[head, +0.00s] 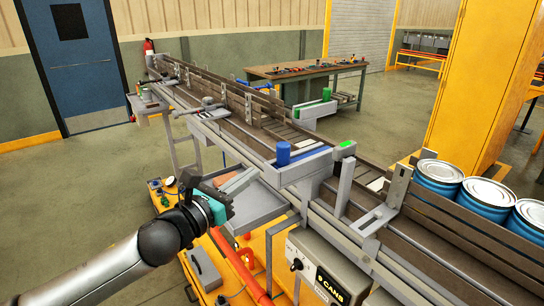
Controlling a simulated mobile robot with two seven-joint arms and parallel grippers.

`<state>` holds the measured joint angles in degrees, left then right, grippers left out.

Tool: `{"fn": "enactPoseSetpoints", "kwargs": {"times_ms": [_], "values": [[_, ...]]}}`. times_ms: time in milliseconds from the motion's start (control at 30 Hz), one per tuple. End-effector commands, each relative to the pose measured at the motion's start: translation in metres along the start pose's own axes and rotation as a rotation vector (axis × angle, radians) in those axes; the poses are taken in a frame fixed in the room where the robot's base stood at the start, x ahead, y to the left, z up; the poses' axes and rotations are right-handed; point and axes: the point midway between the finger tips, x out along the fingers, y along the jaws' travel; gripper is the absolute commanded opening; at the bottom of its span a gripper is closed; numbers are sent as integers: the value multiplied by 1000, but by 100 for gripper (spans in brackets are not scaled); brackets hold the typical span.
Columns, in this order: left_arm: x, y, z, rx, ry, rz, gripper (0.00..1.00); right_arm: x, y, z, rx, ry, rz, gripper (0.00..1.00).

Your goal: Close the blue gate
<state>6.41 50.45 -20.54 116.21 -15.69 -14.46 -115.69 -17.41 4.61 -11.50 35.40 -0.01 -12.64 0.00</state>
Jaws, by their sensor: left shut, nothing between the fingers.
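A blue upright cylinder (283,153) stands at the near side of the roller conveyor (262,141), beside a grey box-like part (305,166) with a blue strip along its top. I cannot tell for certain which piece is the blue gate's moving part, or whether it stands open. My left gripper (228,198) is shut and empty. My right gripper is out of view.
A grey upright post (345,187) and a green light (346,144) stand at the conveyor. A box marked CANS (328,275) is below it. Blue cans (438,176) stand at the right. A green cylinder (326,94) is on the far side.

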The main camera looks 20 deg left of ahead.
Motion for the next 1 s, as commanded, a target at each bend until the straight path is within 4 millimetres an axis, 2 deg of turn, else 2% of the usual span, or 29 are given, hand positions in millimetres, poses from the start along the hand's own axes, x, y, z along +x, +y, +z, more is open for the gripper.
{"fn": "enactPoseSetpoints", "kwargs": {"times_ms": [500, 700, 1000], "values": [[70, 0, 2, -3, -1, 0, 0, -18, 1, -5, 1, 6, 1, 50], [83, 0, 0, -3, 0, 0, 0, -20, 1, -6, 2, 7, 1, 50], [86, 0, -1, -2, 1, -1, 0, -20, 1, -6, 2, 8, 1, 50]]}}
